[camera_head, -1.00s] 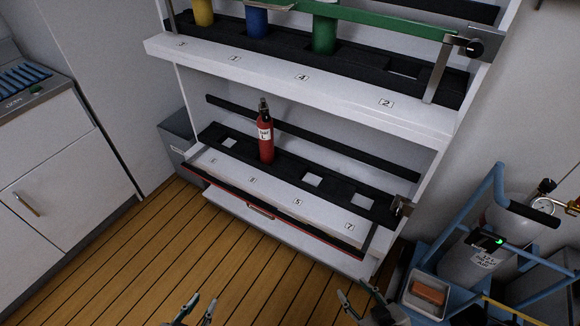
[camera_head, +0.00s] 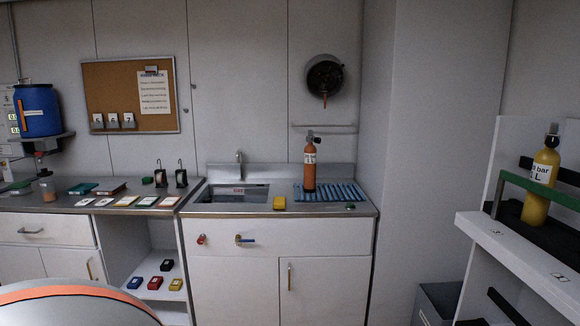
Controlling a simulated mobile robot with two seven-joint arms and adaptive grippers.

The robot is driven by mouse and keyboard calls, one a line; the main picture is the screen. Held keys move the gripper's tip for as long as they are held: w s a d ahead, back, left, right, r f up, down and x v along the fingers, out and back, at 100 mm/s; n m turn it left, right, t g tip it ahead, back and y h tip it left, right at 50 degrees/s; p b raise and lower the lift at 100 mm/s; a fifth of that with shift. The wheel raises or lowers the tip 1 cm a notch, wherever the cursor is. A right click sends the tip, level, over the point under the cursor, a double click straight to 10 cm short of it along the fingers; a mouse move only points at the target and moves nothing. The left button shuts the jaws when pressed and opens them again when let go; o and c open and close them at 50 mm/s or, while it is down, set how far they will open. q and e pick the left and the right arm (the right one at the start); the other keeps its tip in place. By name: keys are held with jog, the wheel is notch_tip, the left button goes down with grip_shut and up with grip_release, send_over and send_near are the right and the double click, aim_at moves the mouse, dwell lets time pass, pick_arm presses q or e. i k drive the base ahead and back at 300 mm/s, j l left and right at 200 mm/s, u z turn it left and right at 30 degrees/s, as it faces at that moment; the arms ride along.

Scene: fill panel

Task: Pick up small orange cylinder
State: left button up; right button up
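A small orange cylinder (camera_head: 310,172) with a white label and a black valve on top stands upright. It stands on a blue slatted rack (camera_head: 340,191) at the right end of the metal counter, beside the sink. Neither of my grippers is in view, so their distance from the cylinder does not show.
A shelf (camera_head: 490,235) with a yellow cylinder (camera_head: 541,186) stands at right. A rounded pale object with an orange rim (camera_head: 75,305) fills the lower left.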

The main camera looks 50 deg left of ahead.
aim_at(310, 158)
jog(key=u, duration=1.4)
jog(key=i+z, duration=0.15)
jog(key=i, duration=0.3)
jog(key=i+j+z, duration=0.15)
jog(key=i, duration=0.3)
jog(key=i+j+z, duration=0.15)
jog(key=i, duration=0.25)
jog(key=i+j+z, duration=0.15)
jog(key=i, duration=0.3)
